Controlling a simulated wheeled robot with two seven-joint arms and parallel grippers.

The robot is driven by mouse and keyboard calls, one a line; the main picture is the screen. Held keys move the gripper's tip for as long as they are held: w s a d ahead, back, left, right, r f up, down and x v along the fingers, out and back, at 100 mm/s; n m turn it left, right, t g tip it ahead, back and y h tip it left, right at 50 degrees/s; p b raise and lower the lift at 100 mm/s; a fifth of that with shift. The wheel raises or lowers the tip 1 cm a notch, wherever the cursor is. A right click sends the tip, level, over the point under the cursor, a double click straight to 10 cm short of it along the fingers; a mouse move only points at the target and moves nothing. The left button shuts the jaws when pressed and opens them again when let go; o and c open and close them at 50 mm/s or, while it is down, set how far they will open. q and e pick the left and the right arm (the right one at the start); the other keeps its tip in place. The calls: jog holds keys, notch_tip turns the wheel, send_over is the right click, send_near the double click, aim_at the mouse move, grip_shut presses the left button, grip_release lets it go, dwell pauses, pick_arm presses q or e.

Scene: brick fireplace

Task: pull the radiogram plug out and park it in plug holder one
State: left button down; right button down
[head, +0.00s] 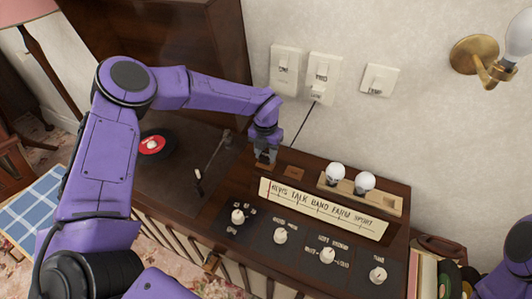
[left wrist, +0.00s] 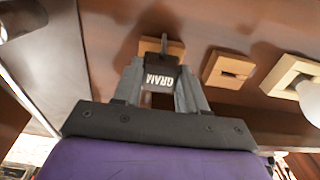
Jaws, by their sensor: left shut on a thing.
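My left gripper (head: 265,158) is low over the back of the radiogram top (head: 225,205). It is shut on the dark radiogram plug (left wrist: 161,74), which reads GRAM in the left wrist view. A wooden plug holder (left wrist: 150,45) shows just behind the plug, partly hidden by it. I cannot tell whether the plug is seated in it or only close to it. A second wooden holder (left wrist: 229,70) with a slot is empty beside it; it also shows in the head view (head: 294,173). No holder number is readable. My right gripper is out of view.
Two bulbs (head: 364,182) stand in a wooden rack (head: 388,205) right of the holders. Knobs (head: 280,235) line the front, and a turntable with a red-labelled record (head: 154,144) is left.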

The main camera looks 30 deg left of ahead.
pick_arm(q)
jog(key=shift+f, duration=0.5)
jog(key=c, duration=0.5)
grip_release()
jog(key=shift+c, duration=0.2)
notch_tip(320, 180, up, 11)
jog(key=b, duration=0.1)
jog(key=shift+f, duration=0.2)
